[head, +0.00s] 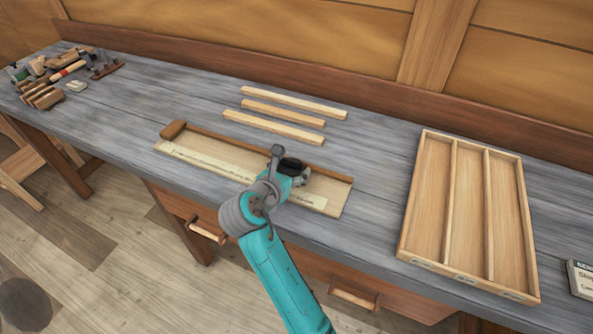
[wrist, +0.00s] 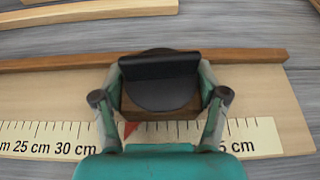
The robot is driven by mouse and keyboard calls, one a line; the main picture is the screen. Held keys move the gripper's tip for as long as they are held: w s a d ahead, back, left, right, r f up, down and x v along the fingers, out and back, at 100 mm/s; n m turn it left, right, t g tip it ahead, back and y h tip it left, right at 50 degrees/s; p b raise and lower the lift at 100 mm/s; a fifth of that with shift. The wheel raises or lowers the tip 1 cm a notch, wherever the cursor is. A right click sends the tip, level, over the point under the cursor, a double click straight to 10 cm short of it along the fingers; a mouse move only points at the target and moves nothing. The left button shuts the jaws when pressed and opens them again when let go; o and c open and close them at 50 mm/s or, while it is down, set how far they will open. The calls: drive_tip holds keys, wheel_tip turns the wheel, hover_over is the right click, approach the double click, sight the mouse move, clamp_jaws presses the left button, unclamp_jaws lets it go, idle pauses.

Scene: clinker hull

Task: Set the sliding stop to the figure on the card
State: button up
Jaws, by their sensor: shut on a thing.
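The measuring board (head: 215,160) lies on the bench with a brown back fence and a printed scale (wrist: 45,138) along its front. The sliding stop (wrist: 160,98), a brown block with a black top, sits on the board against the fence. My gripper (wrist: 162,85) is shut on the stop, one finger on each side; it also shows in the head view (head: 290,178). A red pointer (wrist: 130,128) at the stop's front is right of the 30 cm label; my gripper hides the nearby figures. The card (head: 581,279) is cut off at the right edge, its figure unreadable.
Several light wood strips (head: 273,127) lie behind the board. A wooden tray with three compartments (head: 408,232) is at the right. Hand tools and wooden blocks (head: 65,75) lie at the far left. Bare bench (head: 375,150) lies between board and tray.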

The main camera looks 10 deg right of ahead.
drive_tip(key=o, duration=1.7)
drive_tip(key=v, duration=1.2)
